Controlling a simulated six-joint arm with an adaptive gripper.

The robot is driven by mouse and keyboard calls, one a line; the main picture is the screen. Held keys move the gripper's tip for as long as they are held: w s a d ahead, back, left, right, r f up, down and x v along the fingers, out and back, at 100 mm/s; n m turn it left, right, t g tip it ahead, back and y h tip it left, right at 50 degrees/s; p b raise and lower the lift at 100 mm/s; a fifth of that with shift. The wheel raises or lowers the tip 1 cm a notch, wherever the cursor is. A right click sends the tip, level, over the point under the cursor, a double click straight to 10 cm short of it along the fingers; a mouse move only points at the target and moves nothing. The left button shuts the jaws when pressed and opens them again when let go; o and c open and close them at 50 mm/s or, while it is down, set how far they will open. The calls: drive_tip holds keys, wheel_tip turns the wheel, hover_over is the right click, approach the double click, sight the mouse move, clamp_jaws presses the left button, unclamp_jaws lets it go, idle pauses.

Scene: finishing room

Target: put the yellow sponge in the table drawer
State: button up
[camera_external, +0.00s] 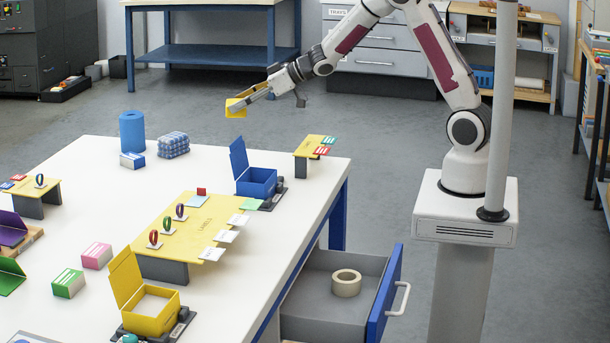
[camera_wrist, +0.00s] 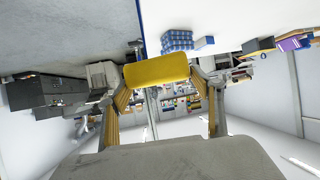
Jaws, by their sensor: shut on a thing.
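The yellow sponge (camera_external: 236,107) is held in my gripper (camera_external: 247,101), raised above the far edge of the white table. In the wrist view the sponge (camera_wrist: 157,70) spans between the two fingers of my gripper (camera_wrist: 160,82), which are shut on it. The table drawer (camera_external: 330,290) is pulled open on the right side of the table, with a blue front and a pale handle. A roll of tan tape (camera_external: 346,283) lies inside it. The gripper is well above the drawer and to its upper left in the external view.
The white table (camera_external: 240,280) carries an open blue box (camera_external: 256,182), an open yellow box (camera_external: 150,314), a yellow label stand (camera_external: 192,230), a blue roll (camera_external: 132,132) and several small packs. A pale post (camera_external: 502,110) stands beside my arm.

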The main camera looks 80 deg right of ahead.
drive_tip(key=s+a+f+m+h, duration=0.1)
drive_tip(key=s+a+m+h, duration=0.1)
drive_tip(key=s+a, duration=0.5)
drive_tip(key=shift+a+f, duration=0.2)
drive_tip(key=shift+a, duration=0.05)
idle(0.8)
drive_tip(key=shift+s+d, duration=0.1)
drive_tip(key=shift+d, duration=0.05)
idle(0.7)
